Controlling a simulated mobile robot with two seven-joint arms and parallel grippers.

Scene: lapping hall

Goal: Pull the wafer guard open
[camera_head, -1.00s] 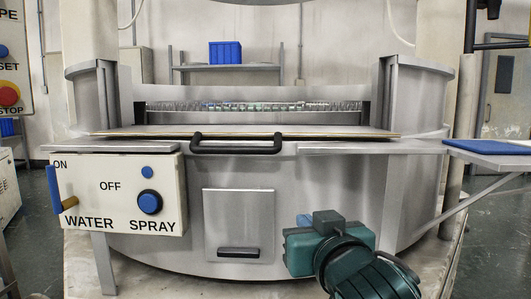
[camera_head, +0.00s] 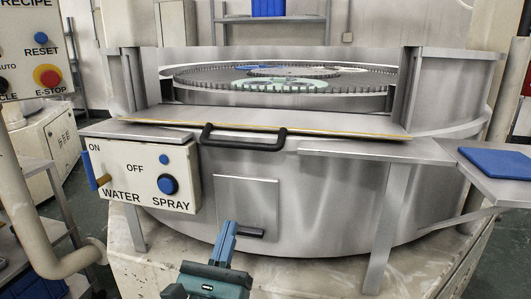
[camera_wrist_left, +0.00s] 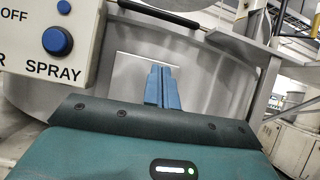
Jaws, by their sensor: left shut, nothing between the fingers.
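The wafer guard (camera_head: 270,121) is a flat metal panel with a yellowish front edge across the front of the round lapping machine. Its black bar handle (camera_head: 243,139) sticks out at the front. The guard lies low, and the opening above it shows the toothed ring and the plate. My left gripper (camera_head: 229,227), with blue fingers and a teal body, is below the handle, in front of the lower hatch, and touches neither visibly. In the left wrist view its fingers (camera_wrist_left: 162,85) are together and empty. My right gripper is not in view.
A WATER/SPRAY control box (camera_head: 145,178) is left of the handle. A small hatch (camera_head: 246,205) with a black pull is below it. A blue pad (camera_head: 497,161) lies on a side shelf at right. An E-STOP panel (camera_head: 32,45) is at upper left.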

